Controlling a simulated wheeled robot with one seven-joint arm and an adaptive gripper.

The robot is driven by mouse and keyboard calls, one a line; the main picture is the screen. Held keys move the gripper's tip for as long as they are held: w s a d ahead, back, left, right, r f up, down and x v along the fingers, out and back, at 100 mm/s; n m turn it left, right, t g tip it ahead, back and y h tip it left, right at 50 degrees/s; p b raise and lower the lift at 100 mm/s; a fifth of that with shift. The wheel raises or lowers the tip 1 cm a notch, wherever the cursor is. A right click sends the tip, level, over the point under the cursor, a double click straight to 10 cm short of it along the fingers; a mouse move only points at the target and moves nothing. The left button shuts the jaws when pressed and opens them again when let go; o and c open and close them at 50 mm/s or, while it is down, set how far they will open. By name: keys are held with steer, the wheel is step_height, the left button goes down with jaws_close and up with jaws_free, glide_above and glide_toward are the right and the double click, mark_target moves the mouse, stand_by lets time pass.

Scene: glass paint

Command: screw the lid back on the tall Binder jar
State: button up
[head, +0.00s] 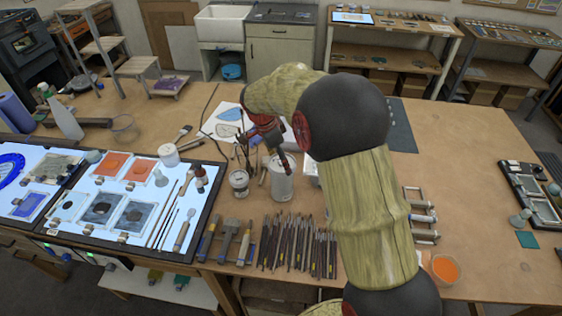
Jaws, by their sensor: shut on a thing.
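The tall jar (282,186), pale grey-white, stands upright on the wooden table just behind the row of brushes and tools. My gripper (280,158) reaches down from the upper left of my arm to the jar's top, its dark finger in front of the rim. It is shut on what seems to be the lid, which the fingers hide almost wholly. I cannot tell whether the lid touches the rim or how level it sits. The jar's label cannot be read from here.
Brushes and tools (298,245) lie in front. A lit panel (140,205) with glass pieces fills the left. Clear table (465,150) lies to the right, beyond my arm.

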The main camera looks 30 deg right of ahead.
steer(key=shift+m, duration=0.6)
steer(key=o, duration=0.9)
steer(key=o, duration=0.3)
steer(key=shift+o, duration=0.2)
steer(key=shift+r+p, duration=1.3)
steer(key=shift+r, duration=1.75)
